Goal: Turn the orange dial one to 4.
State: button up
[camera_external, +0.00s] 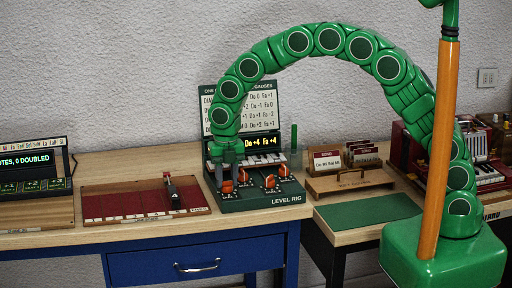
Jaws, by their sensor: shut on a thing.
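The level rig (285,198) is a dark green box on the wooden bench, with several orange dials on its front panel. My gripper (227,184) points down at the front-left orange dial (227,188), with a grey finger on each side of it, shut on it. The dial's scale and pointer are too small to read. The other orange dials (270,182) stand to the right, apart from my gripper. A lit display (262,142) behind them shows yellow text, partly hidden by my arm, with "+4" readable.
A raised panel of printed text (262,103) stands behind the dials. A green post (294,137) rises at the rig's right. A red board (125,202) with a dark upright piece (172,190) lies left. A wooden card holder (348,182) and green mat (368,213) are right.

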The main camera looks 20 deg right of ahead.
jog(key=o, duration=1)
jog(key=shift+o, duration=0.2)
jog(key=shift+r, duration=0.1)
jog(key=shift+r, duration=3.75)
jog(key=d+r+m, duration=0.3)
jog(key=d+m, duration=0.2)
jog(key=d, duration=0.5)
jog(key=d+r+m, duration=0.4)
jog(key=d+m, duration=0.2)
jog(key=d, duration=0.5)
jog(key=d+r+m, duration=0.3)
jog(key=d+m, duration=0.2)
jog(key=d, duration=0.5)
jog(key=s+d+r+m+g, duration=0.1)
jog(key=s+d+m, duration=0.35)
jog(key=d, duration=0.25)
jog(key=s+d+m, duration=0.4)
jog(key=d+m, duration=0.1)
jog(key=d, duration=0.3)
jog(key=s+d+f+m, duration=0.1)
jog(key=s+d+m, duration=0.7)
jog(key=s+m, duration=0.2)
jog(key=s, duration=0.2)
jog(key=shift+s+d+f+g, duration=0.2)
jog(key=shift+s+f+g, duration=0.15)
jog(key=shift+f+g, duration=0.05)
